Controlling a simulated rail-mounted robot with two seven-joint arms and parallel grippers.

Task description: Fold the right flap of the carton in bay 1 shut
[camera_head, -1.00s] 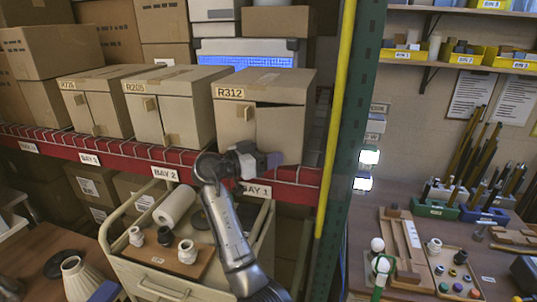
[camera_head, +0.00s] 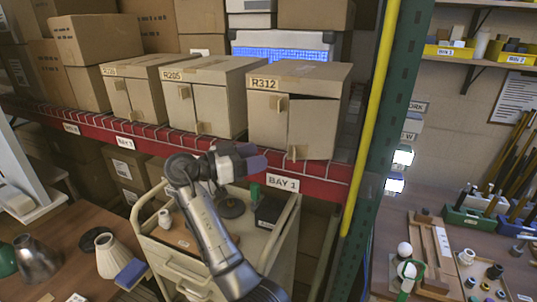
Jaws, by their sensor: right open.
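The carton marked R312 (camera_head: 315,72) stands on the red shelf above the BAY 1 label (camera_head: 282,183). Its left flap (camera_head: 265,128) covers the left of the front and has a small tab. Its right flap (camera_head: 314,130) hangs across the right of the front, with a tab low on its left edge. Its top edge slants and it looks slightly ajar; the exact angle is hard to tell. My right gripper (camera_head: 249,158) is open and empty, below and left of this carton, in front of the shelf edge. My left gripper is out of view.
Cartons R205 (camera_head: 210,95) and another (camera_head: 135,92) stand to the left. A cart (camera_head: 188,272) with small parts is below the shelf. A green rack post (camera_head: 377,150) and yellow pole (camera_head: 372,120) stand right of the carton.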

